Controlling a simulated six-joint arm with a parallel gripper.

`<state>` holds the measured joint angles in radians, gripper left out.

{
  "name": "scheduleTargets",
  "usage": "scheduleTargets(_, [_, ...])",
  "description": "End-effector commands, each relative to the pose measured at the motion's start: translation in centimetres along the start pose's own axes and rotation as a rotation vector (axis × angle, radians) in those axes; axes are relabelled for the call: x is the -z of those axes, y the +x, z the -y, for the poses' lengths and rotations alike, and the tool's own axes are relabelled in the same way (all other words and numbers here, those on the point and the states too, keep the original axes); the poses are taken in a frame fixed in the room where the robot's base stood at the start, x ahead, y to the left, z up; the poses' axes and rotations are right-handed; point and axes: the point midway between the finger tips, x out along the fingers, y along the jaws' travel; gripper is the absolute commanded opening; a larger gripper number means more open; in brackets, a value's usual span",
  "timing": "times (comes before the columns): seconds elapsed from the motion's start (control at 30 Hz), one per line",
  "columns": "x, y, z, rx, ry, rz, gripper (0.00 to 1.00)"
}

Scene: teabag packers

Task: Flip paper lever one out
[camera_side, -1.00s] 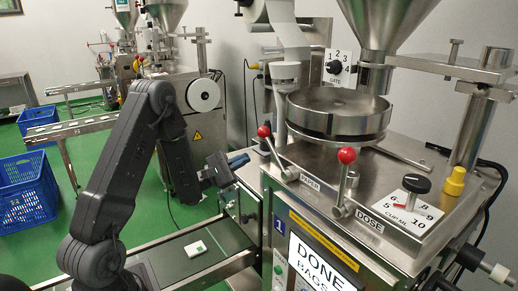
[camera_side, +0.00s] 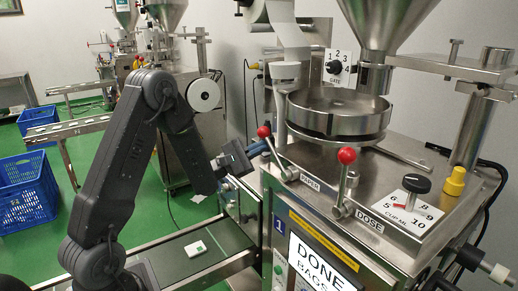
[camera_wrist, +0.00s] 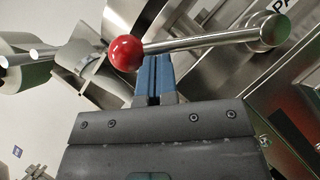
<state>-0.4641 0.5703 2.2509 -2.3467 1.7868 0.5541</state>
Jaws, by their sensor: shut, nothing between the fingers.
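The paper lever (camera_side: 273,150) of machine 1 is a metal rod with a red ball knob, set beside the PAPER label. It tilts up and to the left from its pivot. In the wrist view the lever's rod (camera_wrist: 205,42) runs right from the red ball to the pivot. My gripper (camera_side: 261,147) has its blue fingers shut and empty, close beside the lever, on its left in the side view. In the wrist view my gripper (camera_wrist: 154,60) has its fingertips just below the rod, right of the ball. I cannot tell whether they touch.
The dose lever (camera_side: 345,178), also red-knobbed, stands to the right. A round steel pan (camera_side: 335,115) and a hopper (camera_side: 385,20) are above. The screen (camera_side: 322,262) reads DONE. A conveyor (camera_side: 225,238) carrying a white packet (camera_side: 195,248) lies below my arm.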

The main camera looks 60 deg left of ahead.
Motion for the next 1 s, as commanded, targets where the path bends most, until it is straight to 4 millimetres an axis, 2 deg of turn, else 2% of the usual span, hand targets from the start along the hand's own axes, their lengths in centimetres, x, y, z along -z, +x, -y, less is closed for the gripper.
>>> scheduleTargets(0.57, [-1.2, 0.8, -0.4, 0.139, 0.212, 0.005, 0.00])
scheduleTargets(1.0, [-4.5, 3.0, -0.2, 0.262, 0.397, 0.006, 0.00])
